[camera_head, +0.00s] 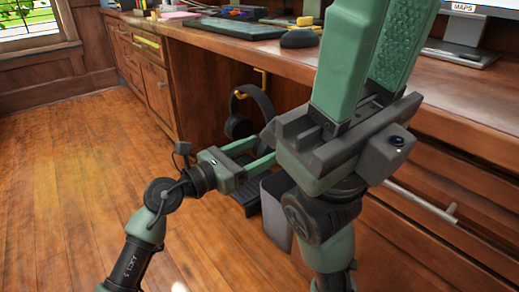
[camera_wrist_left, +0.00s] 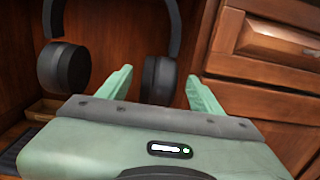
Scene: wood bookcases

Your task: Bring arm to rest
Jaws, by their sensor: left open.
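My left gripper (camera_head: 267,148) comes in from the lower left in the head view and reaches toward the knee space under the desk. Its two green fingers are apart with nothing held between them; they also show in the left wrist view (camera_wrist_left: 159,75). Black headphones (camera_head: 238,127) hang from a hook beyond the left gripper. In the wrist view one ear cup of the headphones (camera_wrist_left: 158,80) appears between the fingers, behind them. My right gripper stands large in the foreground of the head view, fingers pointing up; their tips are cut off by the top edge.
The wooden desk (camera_head: 458,92) runs across the scene, with a keyboard (camera_head: 229,27), a dark mouse (camera_head: 299,38) and a monitor stand (camera_head: 458,50) on it. Drawers with a metal handle (camera_head: 420,201) are at right. A grey bin (camera_head: 277,206) stands below. Wooden floor (camera_head: 70,190) at left is clear.

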